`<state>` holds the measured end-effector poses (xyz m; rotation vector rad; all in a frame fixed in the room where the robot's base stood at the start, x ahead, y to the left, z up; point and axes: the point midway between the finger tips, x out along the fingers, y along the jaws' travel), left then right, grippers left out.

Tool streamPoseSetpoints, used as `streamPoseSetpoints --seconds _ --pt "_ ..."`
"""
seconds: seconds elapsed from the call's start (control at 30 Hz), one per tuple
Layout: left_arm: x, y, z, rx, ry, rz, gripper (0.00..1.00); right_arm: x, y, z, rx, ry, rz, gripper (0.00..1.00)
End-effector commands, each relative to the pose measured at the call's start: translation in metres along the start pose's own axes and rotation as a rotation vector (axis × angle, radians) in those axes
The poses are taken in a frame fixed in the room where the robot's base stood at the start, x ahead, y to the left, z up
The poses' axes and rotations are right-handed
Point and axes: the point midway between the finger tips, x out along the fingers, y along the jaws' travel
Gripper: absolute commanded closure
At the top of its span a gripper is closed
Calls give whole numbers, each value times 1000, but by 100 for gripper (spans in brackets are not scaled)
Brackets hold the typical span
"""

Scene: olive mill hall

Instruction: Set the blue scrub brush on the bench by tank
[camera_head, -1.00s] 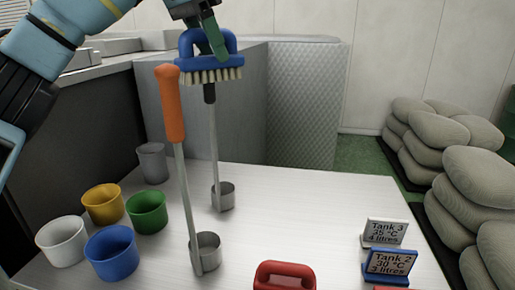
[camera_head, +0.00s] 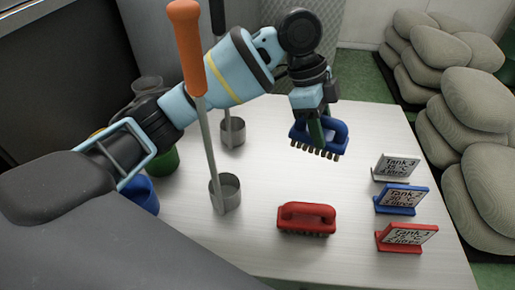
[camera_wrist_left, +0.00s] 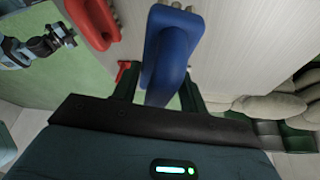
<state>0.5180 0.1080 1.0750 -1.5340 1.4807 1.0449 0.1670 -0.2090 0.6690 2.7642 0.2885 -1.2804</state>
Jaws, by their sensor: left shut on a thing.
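The blue scrub brush (camera_head: 320,138) is held by my left gripper (camera_head: 318,126), which is shut on its handle. The brush hangs bristles down above the bench (camera_head: 270,170), left of the tank signs. The brush handle fills the middle of the left wrist view (camera_wrist_left: 170,50), between the fingers. The Tank 3 sign (camera_head: 395,168) is white, the Tank 2 sign (camera_head: 401,199) is blue and the Tank 1 sign (camera_head: 405,237) is red. They stand in a row at the bench's right side. My right gripper is not identifiable in the head view.
A red scrub brush (camera_head: 306,217) lies on the bench in front of the signs' left. Coloured cups are partly hidden by my left arm. Stacked sacks (camera_head: 475,100) line the right.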

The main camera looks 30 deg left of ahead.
Motion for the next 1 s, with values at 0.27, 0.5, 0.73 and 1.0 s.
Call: streamPoseSetpoints --seconds 0.27,0.5,0.73,1.0 --pt "13 10 -1 50 -1 19 86 -3 -11 -5 52 15 -20 100" --pt "33 9 8 45 -2 22 86 -2 -11 -3 51 10 -20 100" --pt "59 8 19 45 -1 19 86 -1 -11 0 50 6 -20 100" --pt "69 8 24 44 -2 20 86 -1 -11 1 50 4 -20 100"
